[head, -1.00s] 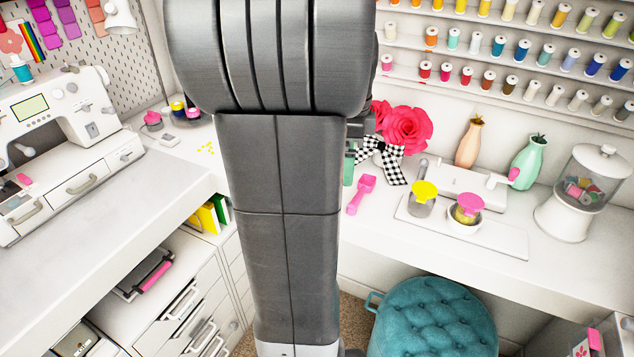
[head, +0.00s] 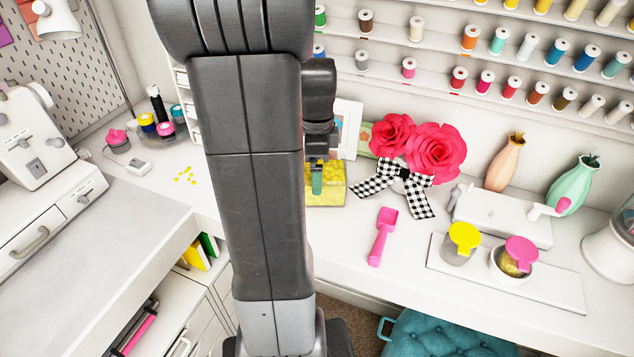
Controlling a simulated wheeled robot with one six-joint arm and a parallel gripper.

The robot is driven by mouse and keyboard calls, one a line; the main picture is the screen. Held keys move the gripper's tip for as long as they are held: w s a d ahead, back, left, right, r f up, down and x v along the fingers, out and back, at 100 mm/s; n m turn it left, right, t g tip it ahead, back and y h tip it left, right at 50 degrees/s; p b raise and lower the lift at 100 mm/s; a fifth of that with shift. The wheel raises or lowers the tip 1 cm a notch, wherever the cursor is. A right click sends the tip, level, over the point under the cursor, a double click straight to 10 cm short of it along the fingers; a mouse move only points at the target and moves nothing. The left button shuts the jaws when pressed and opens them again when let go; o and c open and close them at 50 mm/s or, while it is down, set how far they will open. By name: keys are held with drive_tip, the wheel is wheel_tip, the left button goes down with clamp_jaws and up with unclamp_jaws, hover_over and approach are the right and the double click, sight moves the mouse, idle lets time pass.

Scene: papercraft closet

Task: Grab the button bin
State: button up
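A yellow, speckled box (head: 334,192), which looks like the button bin, sits on the white counter behind my arm. It is left of the red paper flowers, and my arm hides its left side. My gripper (head: 317,182) points down with a green tip in front of the bin's upper part. I cannot tell whether it touches the bin or is inside its rim. Only one finger shows clearly, so its opening cannot be judged.
Red paper flowers (head: 432,150) with a checkered bow (head: 408,184) stand close right of the bin. A pink scoop (head: 382,238) lies in front. A white picture frame (head: 348,118) stands behind. Small yellow pieces (head: 186,175) lie on the counter to the left.

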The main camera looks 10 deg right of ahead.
wheel_tip(320, 180, down, 4)
drive_tip(key=shift+f, duration=0.1)
drive_tip(key=c, duration=1.2)
